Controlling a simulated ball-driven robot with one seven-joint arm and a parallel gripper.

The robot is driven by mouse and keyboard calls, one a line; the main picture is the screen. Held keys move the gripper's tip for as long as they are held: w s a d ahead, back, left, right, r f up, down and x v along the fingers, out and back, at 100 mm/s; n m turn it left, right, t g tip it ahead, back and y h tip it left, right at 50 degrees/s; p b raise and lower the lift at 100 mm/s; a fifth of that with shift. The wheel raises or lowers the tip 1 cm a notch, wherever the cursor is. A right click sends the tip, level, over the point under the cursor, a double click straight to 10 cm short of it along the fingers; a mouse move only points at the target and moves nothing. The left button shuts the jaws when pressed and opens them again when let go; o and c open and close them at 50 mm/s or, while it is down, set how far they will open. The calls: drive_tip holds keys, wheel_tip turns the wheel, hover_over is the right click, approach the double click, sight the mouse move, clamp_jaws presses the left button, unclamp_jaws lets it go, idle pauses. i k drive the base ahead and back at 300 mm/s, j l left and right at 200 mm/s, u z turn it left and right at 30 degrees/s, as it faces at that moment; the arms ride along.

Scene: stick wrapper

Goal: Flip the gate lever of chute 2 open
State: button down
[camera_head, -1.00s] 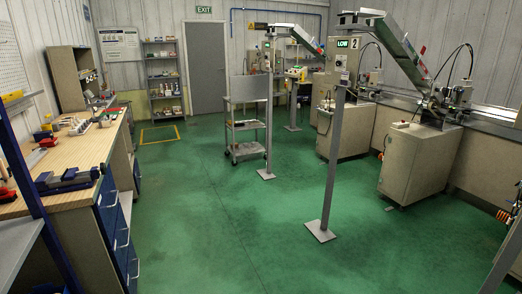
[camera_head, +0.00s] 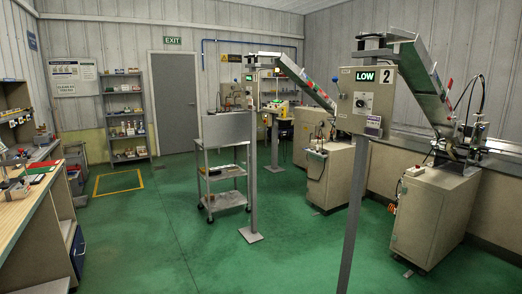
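Chute 2 (camera_head: 424,82) is a grey sloping metal chute at the upper right, running down to a beige machine. The beige control box beside it (camera_head: 365,100) bears a "2" plate (camera_head: 389,76), a green "LOW" display (camera_head: 365,77) and a dial, and stands on a grey post. A dark bracket-like part (camera_head: 376,40) sits at the chute's top. I cannot make out for certain which part is the gate lever. My gripper is not in view.
A similar chute (camera_head: 308,84) stands farther back on its own post (camera_head: 253,170). A grey cart (camera_head: 225,174) is near that post. A wooden workbench (camera_head: 22,218) lines the left. The green floor (camera_head: 175,250) between is clear.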

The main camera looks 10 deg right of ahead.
sight(335, 79)
drive_tip(key=i, duration=1.95)
drive_tip(key=i+z, duration=0.15)
drive_tip(key=i, duration=0.3)
drive_tip(key=i+j+z, duration=0.15)
drive_tip(key=i, duration=0.25)
drive_tip(key=i+j+z, duration=0.15)
drive_tip(key=i, duration=0.3)
drive_tip(key=i+j+z, duration=0.1)
drive_tip(key=i, duration=0.3)
drive_tip(key=i+j+z, duration=0.75)
drive_tip(key=i+l, duration=0.05)
